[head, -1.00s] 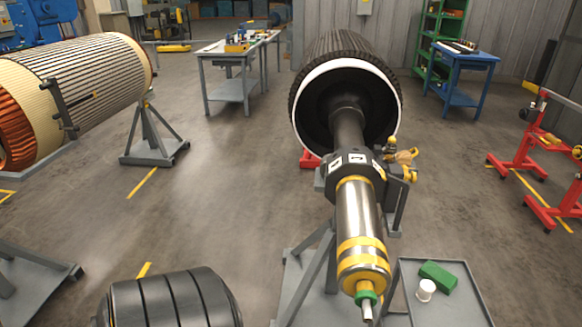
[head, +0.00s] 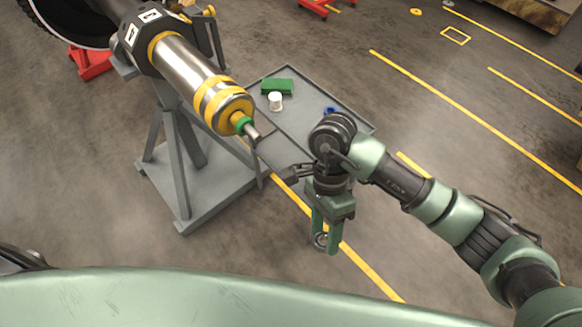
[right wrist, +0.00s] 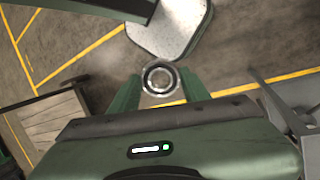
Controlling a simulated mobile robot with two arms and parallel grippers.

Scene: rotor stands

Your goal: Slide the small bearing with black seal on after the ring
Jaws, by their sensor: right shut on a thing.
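The rotor shaft (head: 190,70) points down to the right in the head view, with yellow bands, a green ring (head: 240,122) near its end and a thin bare metal tip (head: 252,134). My right gripper (head: 325,244) hangs fingers down, right of and below the tip in the picture, apart from it. It is shut on a small bearing (head: 321,239). The right wrist view shows this bearing (right wrist: 160,78) between the fingertips, with a silvery rim, a dark band and a bright centre. My left gripper is not in view.
A grey tray table (head: 353,122) stands beyond my right wrist, bearing a green box (head: 277,87), a white cup (head: 275,102) and a small blue thing (head: 330,111). A grey stand (head: 184,175) is under the shaft. Open floor with yellow lines lies at the right.

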